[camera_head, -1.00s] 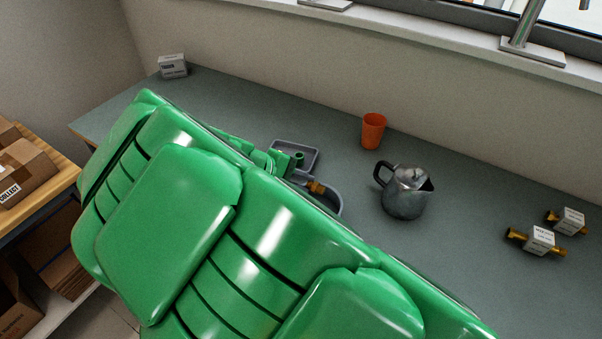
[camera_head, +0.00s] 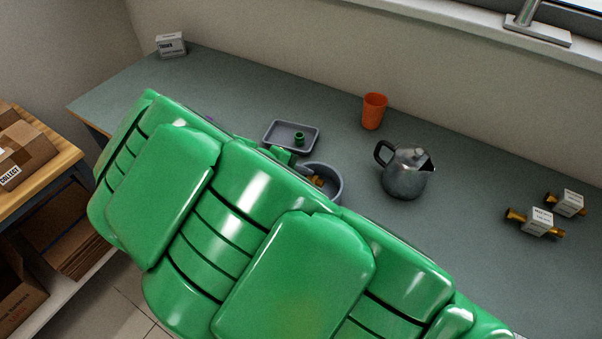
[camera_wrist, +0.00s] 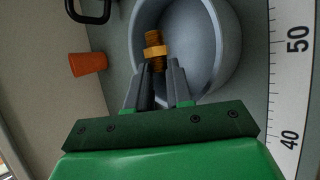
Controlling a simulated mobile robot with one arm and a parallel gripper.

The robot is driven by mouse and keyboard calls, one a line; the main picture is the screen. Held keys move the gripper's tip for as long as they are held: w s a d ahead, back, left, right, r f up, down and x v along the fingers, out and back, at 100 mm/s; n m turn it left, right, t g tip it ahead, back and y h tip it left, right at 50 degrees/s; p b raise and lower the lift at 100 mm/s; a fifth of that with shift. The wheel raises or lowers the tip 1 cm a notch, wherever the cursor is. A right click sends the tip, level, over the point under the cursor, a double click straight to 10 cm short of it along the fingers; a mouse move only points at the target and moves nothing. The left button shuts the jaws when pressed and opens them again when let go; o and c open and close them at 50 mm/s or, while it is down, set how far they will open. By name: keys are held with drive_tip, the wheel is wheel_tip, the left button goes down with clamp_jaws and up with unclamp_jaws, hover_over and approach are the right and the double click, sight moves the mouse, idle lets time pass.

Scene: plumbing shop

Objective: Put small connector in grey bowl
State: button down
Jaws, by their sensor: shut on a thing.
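The small brass connector (camera_wrist: 155,50) is held between the fingertips of my gripper (camera_wrist: 159,70) in the wrist view. It overlaps the near-left part of the grey bowl (camera_wrist: 222,50), whose inside is otherwise bare where visible. In the head view the connector (camera_head: 317,181) shows within the outline of the grey bowl (camera_head: 337,185). I cannot tell its exact height above the bowl floor. My green arm hides the lower left of the bowl and most of my gripper in that view.
A grey tray (camera_head: 274,134) with a small green piece (camera_head: 299,138) lies behind the bowl. An orange cup (camera_head: 374,111) and a metal pitcher (camera_head: 406,175) stand to the right. Boxed brass fittings (camera_head: 537,222) lie farther right. A ruler strip (camera_wrist: 290,90) shows in the wrist view.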

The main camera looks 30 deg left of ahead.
drive_tip(key=c, duration=0.9)
unclamp_jaws()
drive_tip(key=shift+c, duration=0.2)
wheel_tip(320, 180, up, 7)
